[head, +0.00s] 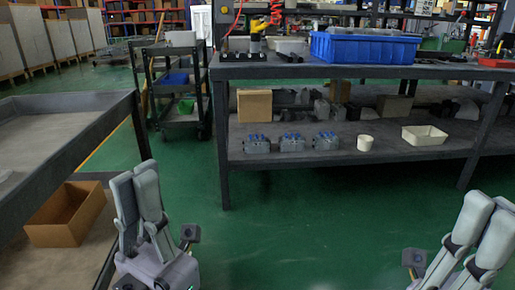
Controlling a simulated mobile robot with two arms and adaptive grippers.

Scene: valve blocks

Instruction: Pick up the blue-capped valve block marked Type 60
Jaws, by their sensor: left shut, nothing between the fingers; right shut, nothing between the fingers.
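Three grey valve blocks with blue caps sit in a row on the lower shelf of the workbench ahead: a left block (257,144), a middle block (292,143) and a right block (326,141). Their markings are too small to read, so I cannot tell which is Type 60. My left gripper (134,178) is at the lower left, shut and empty, pointing up. My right gripper (494,205) is at the lower right, shut and empty. Both are in the foreground, well apart from the blocks.
The workbench (400,71) has a blue crate (365,48) on top. Its lower shelf (385,150) also holds a cardboard box (254,105), a white cup (365,143) and a cream tray (424,135). A grey table (60,135) stands left. Green floor (300,215) between is clear.

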